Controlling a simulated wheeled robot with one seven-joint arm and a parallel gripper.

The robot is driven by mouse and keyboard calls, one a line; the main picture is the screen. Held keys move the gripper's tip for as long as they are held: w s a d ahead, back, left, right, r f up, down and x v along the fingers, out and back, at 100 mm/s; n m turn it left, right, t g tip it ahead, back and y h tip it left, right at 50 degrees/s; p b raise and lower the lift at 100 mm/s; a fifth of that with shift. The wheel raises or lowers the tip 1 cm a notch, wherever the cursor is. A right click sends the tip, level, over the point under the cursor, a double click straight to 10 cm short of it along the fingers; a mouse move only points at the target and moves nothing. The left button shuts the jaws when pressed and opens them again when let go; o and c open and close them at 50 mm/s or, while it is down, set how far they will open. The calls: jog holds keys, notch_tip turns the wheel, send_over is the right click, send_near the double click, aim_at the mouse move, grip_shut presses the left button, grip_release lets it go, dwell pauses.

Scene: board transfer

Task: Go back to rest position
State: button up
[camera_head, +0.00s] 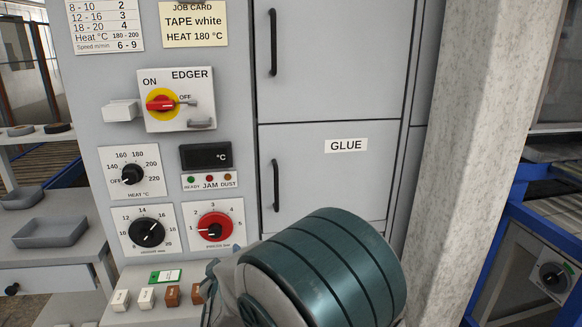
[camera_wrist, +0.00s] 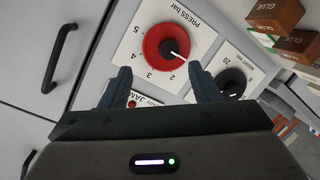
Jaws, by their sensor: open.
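My gripper (camera_wrist: 158,75) is open and empty in the wrist view, with its two dark fingers apart in front of the panel. The red PRESS bar knob (camera_wrist: 166,46) is just beyond the fingertips. I cannot tell whether a finger touches the panel. In the head view the same red knob (camera_head: 214,226) has its pointer near the 1. My dark teal arm fills the lower middle of the head view and hides most of my gripper there.
The grey edger panel carries a HEAT knob (camera_head: 132,174) and a red-handled EDGER switch (camera_head: 161,103). A GLUE door (camera_head: 345,175) is closed. A pale pillar (camera_head: 480,150) stands at right. Grey trays (camera_head: 50,232) lie at left. Small white and brown blocks (camera_head: 172,295) sit below the panel.

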jog(key=s+d+r+m+g+p, duration=0.1)
jog(key=s+d+r+m+g, duration=0.15)
jog(key=d, duration=0.55)
jog(key=s+d+r+m+g+p, duration=0.1)
jog(key=s+d+r+m+g, duration=0.15)
jog(key=d, duration=0.55)
jog(key=s+d+r+m+g+h+p, duration=0.2)
jog(key=s+d+g, duration=0.5)
jog(key=s+d, duration=1.1)
jog(key=s+m+h+p, duration=0.1)
jog(key=m+h, duration=0.1)
jog(key=m, duration=0.1)
jog(key=shift+m, duration=0.4)
jog(key=shift+s, duration=0.1)
jog(key=c, duration=0.4)
jog(key=shift+a, duration=0.2)
jog(key=shift+c, duration=0.2)
